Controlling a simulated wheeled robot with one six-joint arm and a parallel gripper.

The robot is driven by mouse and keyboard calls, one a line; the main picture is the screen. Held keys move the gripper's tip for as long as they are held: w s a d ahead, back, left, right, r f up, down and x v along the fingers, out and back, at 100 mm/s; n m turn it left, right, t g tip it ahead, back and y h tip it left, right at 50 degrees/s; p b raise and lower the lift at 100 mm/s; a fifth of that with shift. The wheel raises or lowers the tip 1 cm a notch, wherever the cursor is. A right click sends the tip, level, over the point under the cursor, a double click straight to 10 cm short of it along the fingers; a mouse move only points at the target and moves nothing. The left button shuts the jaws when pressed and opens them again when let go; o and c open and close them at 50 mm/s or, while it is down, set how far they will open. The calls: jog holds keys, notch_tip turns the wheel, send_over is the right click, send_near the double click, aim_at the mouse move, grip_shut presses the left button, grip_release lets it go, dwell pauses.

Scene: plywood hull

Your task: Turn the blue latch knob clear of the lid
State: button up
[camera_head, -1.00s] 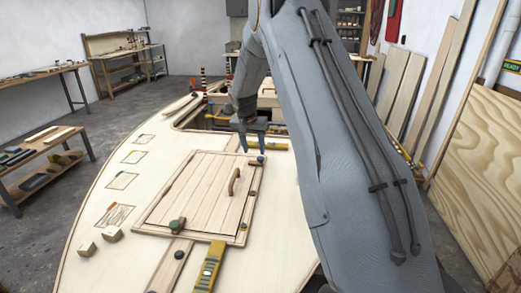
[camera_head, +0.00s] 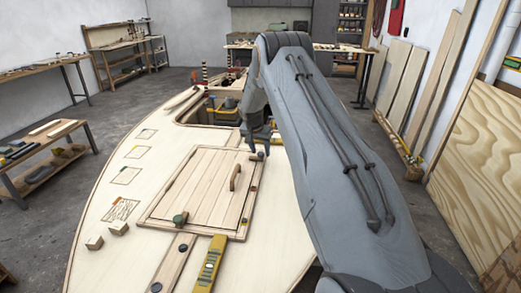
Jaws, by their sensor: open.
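The lid (camera_head: 198,190) is a plank hatch in a wooden frame on the pale deck, lying flat and closed, with a brown curved handle (camera_head: 235,178). The small blue latch knob (camera_head: 260,156) is at the lid's far right corner, partly hidden by my gripper. My gripper (camera_head: 256,150) points down from the arm at this corner, its fingers apart and very close to the knob. I cannot tell whether they touch it. A green knob (camera_head: 180,219) sits at the lid's near left corner, and a small dark red knob (camera_head: 253,189) at its right edge.
A yellow level (camera_head: 209,265) and a dark-knobbed wooden strip (camera_head: 172,262) lie in front of the lid. Two wooden blocks (camera_head: 95,243) rest at left. Behind the lid is an open recess (camera_head: 215,108) holding yellow parts.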

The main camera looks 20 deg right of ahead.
jog(key=c, duration=1.1)
jog(key=shift+f, duration=0.1)
